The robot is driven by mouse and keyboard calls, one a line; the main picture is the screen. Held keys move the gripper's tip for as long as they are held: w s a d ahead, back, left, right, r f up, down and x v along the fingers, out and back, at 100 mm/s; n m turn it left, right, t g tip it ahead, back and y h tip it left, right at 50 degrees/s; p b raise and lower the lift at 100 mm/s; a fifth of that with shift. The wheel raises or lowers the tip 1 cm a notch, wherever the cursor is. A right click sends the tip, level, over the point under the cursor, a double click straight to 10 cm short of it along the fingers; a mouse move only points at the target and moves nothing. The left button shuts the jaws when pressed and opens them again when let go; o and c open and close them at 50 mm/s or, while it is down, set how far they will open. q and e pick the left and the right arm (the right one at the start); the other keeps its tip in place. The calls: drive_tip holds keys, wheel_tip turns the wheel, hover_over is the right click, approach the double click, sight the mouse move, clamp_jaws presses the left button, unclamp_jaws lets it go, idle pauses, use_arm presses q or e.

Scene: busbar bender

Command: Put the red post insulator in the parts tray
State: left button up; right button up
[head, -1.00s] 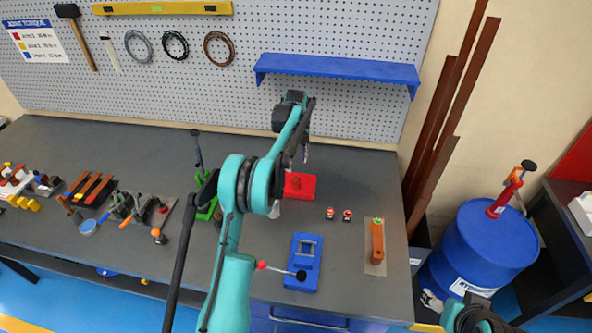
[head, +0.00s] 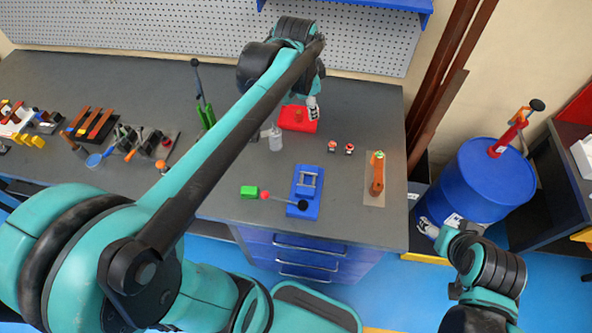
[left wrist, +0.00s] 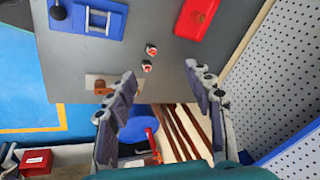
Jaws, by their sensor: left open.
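Two small red-and-white pieces (head: 333,147) (head: 349,149) stand side by side on the grey bench; they also show in the left wrist view (left wrist: 151,50) (left wrist: 147,67). I cannot tell whether either is the post insulator. My left gripper (head: 313,110) is above the red block's right side, open and empty in the left wrist view (left wrist: 160,90). My right gripper (head: 427,228) hangs near the blue drum, its jaws unclear.
A grey cylinder (head: 275,138) stands near the red block. Several tools crowd the left; a blue drum (head: 482,185) stands right.

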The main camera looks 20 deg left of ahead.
use_arm(q)
drive_tip(key=s+d+f+n+t, duration=0.1)
drive_tip(key=s+d+f+n, duration=0.1)
drive_tip(key=s, duration=0.6)
drive_tip(key=s+d+f+n+t, duration=0.2)
drive_tip(key=s+f+n, duration=0.3)
drive_tip(key=s+n, duration=0.2)
drive_tip(key=shift+s+d, duration=0.2)
drive_tip(key=shift+s, duration=0.55)
drive_tip(key=shift+f, duration=0.1)
wheel_tip(320, 180, down, 7)
drive_tip(key=b, duration=0.7)
